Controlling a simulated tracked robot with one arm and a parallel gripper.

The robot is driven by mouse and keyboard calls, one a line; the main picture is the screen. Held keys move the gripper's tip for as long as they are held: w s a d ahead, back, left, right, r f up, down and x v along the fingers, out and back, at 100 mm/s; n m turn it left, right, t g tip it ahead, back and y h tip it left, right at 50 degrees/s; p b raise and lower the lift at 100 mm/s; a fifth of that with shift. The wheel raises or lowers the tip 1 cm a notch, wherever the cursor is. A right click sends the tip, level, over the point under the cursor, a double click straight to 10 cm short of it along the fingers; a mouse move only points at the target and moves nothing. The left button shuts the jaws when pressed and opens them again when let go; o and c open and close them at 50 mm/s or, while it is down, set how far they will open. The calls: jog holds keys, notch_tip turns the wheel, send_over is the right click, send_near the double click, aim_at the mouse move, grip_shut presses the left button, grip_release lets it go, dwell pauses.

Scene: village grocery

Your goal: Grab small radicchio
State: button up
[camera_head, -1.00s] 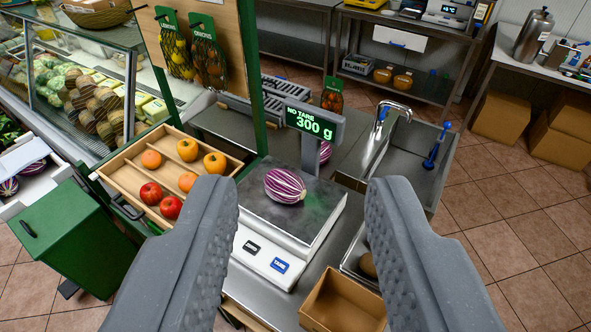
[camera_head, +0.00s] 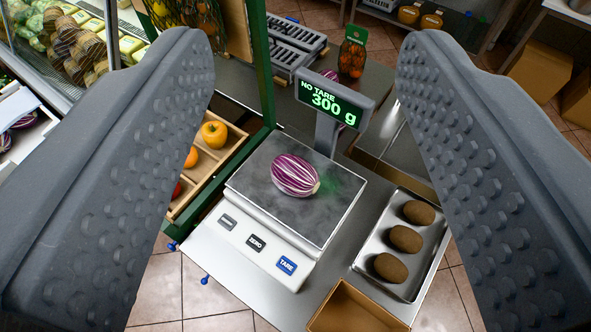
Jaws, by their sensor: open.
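A small radicchio (camera_head: 294,176), purple with white stripes, lies on its side on the metal plate of the scale (camera_head: 331,203). The scale's display (camera_head: 332,105) reads "NO TARE 300 g". My gripper (camera_head: 305,55) is open and empty, with one grey studded finger on each side of the picture. The radicchio shows between the fingers, lower in the picture than their tips, and neither finger touches it. Part of another purple-striped radicchio shows behind the display, mostly hidden.
The display post (camera_head: 326,135) stands just behind the plate. A metal tray (camera_head: 358,262) with three brown kiwi-like fruits is on the right. A cardboard box (camera_head: 345,300) is at the front. A wooden fruit crate (camera_head: 238,140) and a green post (camera_head: 262,75) are on the left.

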aim_at(299, 184)
jog(key=o, duration=0.7)
jog(key=shift+w+d+f+h, duration=0.3)
jog(key=shift+w+d+f, duration=0.55)
jog(key=shift+w, duration=0.2)
jog(key=shift+o, duration=0.2)
jog(key=w+d+f+n+g, duration=0.1)
jog(key=w+d+f+n, duration=0.15)
jog(key=w+f, duration=0.35)
jog(key=w+d+f+n+p, duration=0.1)
jog(key=w+d+f, duration=0.3)
jog(key=f, duration=0.5)
jog(key=w+d+f+n+g, duration=0.1)
jog(key=w+d+f+n, duration=0.2)
jog(key=f, duration=0.4)
jog(key=w+a+f+n+g+y+p, duration=0.1)
jog(key=a+f+n+y, duration=0.25)
jog(key=f, duration=0.85)
jog(key=a+f+n+g+y, duration=0.2)
jog(key=a+f+n, duration=0.15)
jog(key=f, duration=0.95)
jog(key=shift+m, duration=0.45)
jog(key=x, duration=0.7)
jog(key=shift+w+a+r, duration=0.15)
jog(key=shift+w+r, duration=0.1)
jog(key=shift+w, duration=0.1)
jog(key=shift+a+r+x, duration=0.1)
jog(key=shift+r+x, duration=0.05)
jog(key=shift+x, duration=1.3)
jog(key=shift+a+r+x, duration=0.1)
jog(key=shift+x, duration=1.3)
